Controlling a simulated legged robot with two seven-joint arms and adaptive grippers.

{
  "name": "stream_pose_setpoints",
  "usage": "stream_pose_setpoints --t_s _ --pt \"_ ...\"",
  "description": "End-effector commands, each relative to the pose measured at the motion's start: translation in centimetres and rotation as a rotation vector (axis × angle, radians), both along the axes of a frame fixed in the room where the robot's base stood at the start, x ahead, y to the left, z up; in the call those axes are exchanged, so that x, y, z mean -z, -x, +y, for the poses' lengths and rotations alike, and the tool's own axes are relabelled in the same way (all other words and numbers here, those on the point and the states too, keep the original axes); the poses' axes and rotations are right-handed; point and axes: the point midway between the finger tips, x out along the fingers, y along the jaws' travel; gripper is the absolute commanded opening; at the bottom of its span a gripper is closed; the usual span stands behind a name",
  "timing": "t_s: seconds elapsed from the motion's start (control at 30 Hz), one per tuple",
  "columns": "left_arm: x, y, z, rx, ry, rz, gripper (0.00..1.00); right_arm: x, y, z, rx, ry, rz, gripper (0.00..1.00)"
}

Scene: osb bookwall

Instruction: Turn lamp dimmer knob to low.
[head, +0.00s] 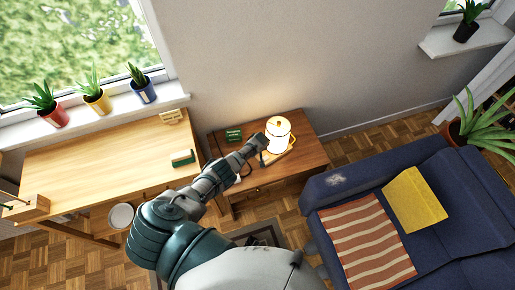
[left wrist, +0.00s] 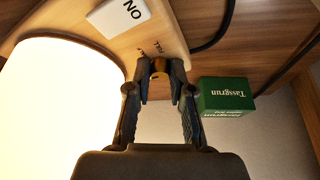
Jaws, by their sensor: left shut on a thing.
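The lit lamp (head: 278,133) stands on the small side table, and its bright shade (left wrist: 55,100) fills the left of the left wrist view. Its wooden base (left wrist: 100,30) carries a white switch plate (left wrist: 118,16) marked "NO" as seen here and a brass-coloured dimmer knob (left wrist: 159,66) with the word "FULL" beside it. My left gripper (left wrist: 159,72) is shut on the knob, with a fingertip on each side. In the head view my left gripper (head: 262,142) reaches to the lamp's base and hides the knob. My right gripper is not in view.
A green box (left wrist: 226,97) stands near the lamp; it also shows in the head view (head: 233,134). A dark cable (left wrist: 215,25) runs over the side table (head: 313,148). A wooden desk (head: 90,165) is at left, a blue sofa (head: 455,190) at right.

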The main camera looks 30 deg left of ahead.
Motion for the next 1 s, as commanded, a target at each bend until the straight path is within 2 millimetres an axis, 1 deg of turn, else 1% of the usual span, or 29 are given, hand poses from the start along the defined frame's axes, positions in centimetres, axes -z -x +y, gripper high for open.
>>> stream_pose_setpoints --t_s 0.53,0.57,0.6,0.63,0.67,1.0 --pt "-0.03 -0.08 -0.08 -0.025 0.001 -0.002 0.0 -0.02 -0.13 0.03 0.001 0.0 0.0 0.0" --pt "-0.03 -0.08 -0.07 -0.025 0.001 -0.002 0.26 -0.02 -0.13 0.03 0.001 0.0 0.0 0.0" --pt "-0.03 -0.08 -0.07 -0.025 0.001 -0.002 0.36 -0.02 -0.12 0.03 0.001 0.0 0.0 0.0" --pt "-0.04 -0.08 -0.08 -0.025 0.001 -0.002 0.44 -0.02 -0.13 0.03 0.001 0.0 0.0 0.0" --pt "-0.04 -0.09 -0.07 -0.025 0.001 -0.002 0.47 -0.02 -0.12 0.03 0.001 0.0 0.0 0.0" --pt "-0.13 -0.05 -0.06 -0.024 0.001 -0.002 0.47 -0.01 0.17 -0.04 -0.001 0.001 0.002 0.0"
